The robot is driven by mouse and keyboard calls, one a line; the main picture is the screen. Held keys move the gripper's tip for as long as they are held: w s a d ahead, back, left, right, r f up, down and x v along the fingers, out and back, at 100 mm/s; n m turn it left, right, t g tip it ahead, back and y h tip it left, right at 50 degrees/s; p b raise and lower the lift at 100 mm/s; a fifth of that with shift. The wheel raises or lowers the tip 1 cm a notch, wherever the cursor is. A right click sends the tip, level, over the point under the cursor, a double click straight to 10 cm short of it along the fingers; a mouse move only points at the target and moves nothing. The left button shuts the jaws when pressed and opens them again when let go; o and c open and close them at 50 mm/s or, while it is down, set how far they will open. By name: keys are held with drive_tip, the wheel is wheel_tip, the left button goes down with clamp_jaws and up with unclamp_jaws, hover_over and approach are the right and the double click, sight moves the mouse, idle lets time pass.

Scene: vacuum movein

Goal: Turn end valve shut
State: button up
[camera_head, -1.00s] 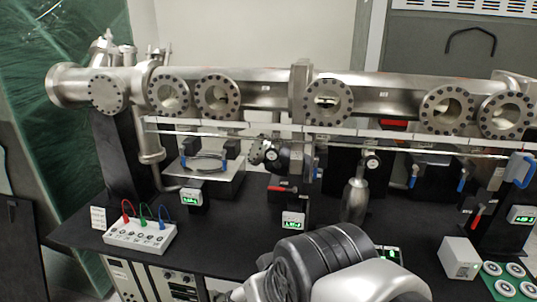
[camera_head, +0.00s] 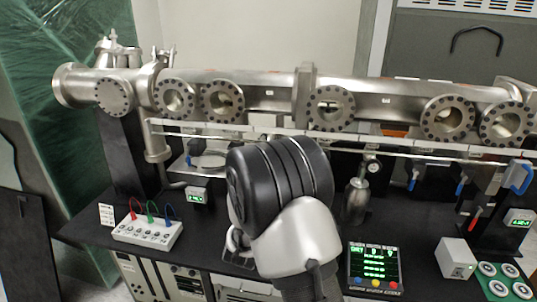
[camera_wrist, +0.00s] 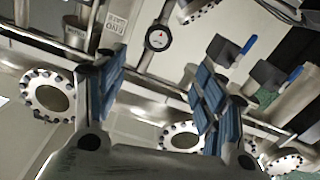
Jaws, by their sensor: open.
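In the wrist view my gripper (camera_wrist: 160,90) is open, with its two blue-padded fingers apart and nothing between them. Beyond the fingers are two black valve bodies with blue handles, one near the middle right (camera_wrist: 247,46) and one farther right (camera_wrist: 292,76). A white label (camera_wrist: 114,22) with inverted lettering, perhaps "END", stands at upper left. In the head view a large blue-handled valve (camera_head: 519,177) stands at far right and a smaller blue handle (camera_head: 413,180) stands left of it. I cannot tell which is the end valve. My wrist hides the fingers in the head view.
The steel beam pipe (camera_head: 390,92) with bolted round flanges runs across the back. A round gauge (camera_wrist: 158,38) is ahead of my fingers. A steel cylinder (camera_head: 357,197), a lit control panel (camera_head: 373,266) and a white box (camera_head: 456,258) stand on the black bench.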

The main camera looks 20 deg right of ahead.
drive_tip(key=x, duration=1.7)
drive_tip(key=shift+w+d, duration=0.1)
drive_tip(key=shift+d, duration=0.15)
drive_tip(key=c, duration=1.1)
